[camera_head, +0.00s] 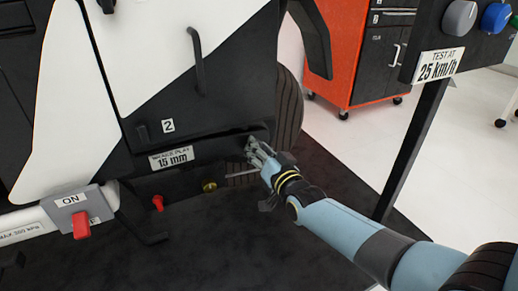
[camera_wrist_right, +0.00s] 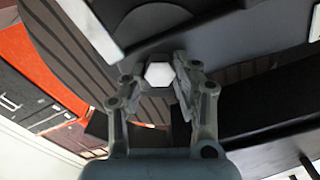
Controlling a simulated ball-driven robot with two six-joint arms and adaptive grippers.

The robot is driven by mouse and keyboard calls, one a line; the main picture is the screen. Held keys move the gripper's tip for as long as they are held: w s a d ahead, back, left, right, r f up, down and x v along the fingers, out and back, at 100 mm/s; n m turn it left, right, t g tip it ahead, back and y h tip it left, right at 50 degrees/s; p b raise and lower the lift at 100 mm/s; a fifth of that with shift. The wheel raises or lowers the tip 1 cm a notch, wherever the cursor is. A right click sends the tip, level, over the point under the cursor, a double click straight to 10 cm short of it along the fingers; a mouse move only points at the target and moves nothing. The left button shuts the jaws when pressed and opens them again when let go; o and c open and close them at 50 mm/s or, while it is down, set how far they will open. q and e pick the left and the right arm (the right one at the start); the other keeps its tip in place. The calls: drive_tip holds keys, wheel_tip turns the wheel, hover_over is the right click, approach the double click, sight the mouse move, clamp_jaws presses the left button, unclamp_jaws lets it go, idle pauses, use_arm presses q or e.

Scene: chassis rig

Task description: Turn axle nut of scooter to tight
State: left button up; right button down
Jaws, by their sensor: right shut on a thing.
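The scooter (camera_head: 150,62) fills the left and middle of the head view, with white and black panels and a dark wheel (camera_head: 288,110) at its rear. My right gripper (camera_head: 256,147) reaches in from the lower right to the black arm beside the wheel. In the right wrist view, the axle nut (camera_wrist_right: 159,73) is a pale hexagon between the two fingers. The gripper is shut on it. The nut is hidden behind the fingers in the head view. I cannot tell how tight it is. My left gripper is not in view.
A "15 mm" label (camera_head: 171,159) is on the black arm. Below are a red lever (camera_head: 157,203), a brass fitting (camera_head: 209,186) and an ON switch box (camera_head: 80,210). A post with a "25 km/h" sign (camera_head: 437,65) stands right; an orange cabinet (camera_head: 343,50) is behind.

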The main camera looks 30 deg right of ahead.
drive_tip(key=shift+m, duration=0.6)
drive_tip(key=c, duration=1)
unclamp_jaws()
drive_tip(key=s, duration=1.2)
drive_tip(key=shift+a, duration=0.35)
